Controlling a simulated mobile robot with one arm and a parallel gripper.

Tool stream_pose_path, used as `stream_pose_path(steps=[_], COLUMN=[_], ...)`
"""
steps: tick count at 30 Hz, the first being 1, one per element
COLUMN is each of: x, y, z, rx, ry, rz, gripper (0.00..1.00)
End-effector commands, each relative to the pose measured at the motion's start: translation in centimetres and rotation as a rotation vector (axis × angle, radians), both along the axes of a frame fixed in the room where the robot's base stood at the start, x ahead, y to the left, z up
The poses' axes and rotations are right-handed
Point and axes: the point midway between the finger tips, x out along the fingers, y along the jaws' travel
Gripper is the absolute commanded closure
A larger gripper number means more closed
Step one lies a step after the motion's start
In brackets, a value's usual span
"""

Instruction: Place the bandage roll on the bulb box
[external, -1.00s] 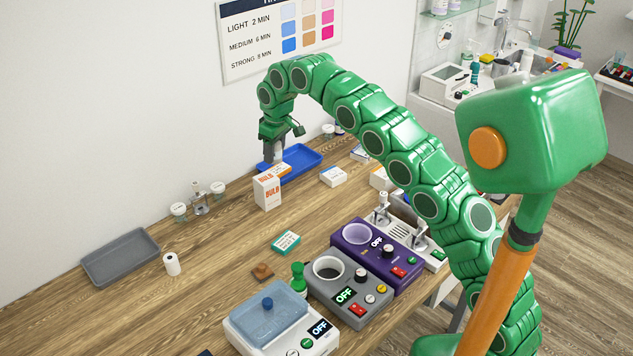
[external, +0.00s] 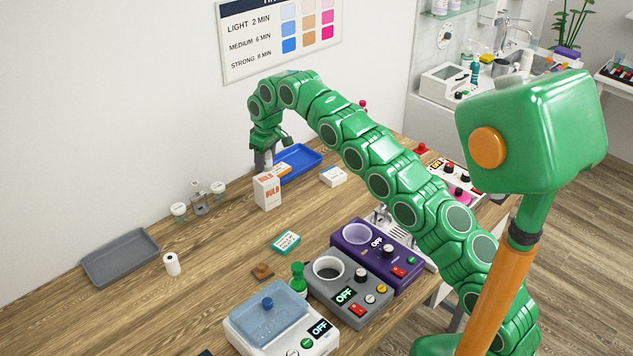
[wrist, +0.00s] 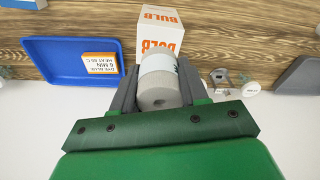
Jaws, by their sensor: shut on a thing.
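The bulb box (external: 267,191) is white with orange lettering and stands upright on the wooden table. It also shows in the wrist view (wrist: 158,22). My gripper (external: 264,165) is just behind and above the box in the external view. In the wrist view my gripper (wrist: 158,85) is shut on the bandage roll (wrist: 161,82), a whitish cylinder with small print and a grey end. The roll overlaps the near edge of the box in that view; I cannot tell whether they touch. The roll is not clearly visible in the external view.
A blue tray (external: 305,158) with a small orange-and-white box (wrist: 100,66) lies right of the bulb box. A white box (external: 333,176) is farther right.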

Motion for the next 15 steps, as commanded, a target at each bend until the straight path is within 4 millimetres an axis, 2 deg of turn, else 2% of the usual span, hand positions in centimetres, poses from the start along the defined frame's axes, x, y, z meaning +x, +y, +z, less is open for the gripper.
stream_pose_path(steps=[15], x=[0.3], y=[0.4], z=[-2.0], rx=[-0.003], ry=[0.003], rz=[0.001], gripper=[0.85])
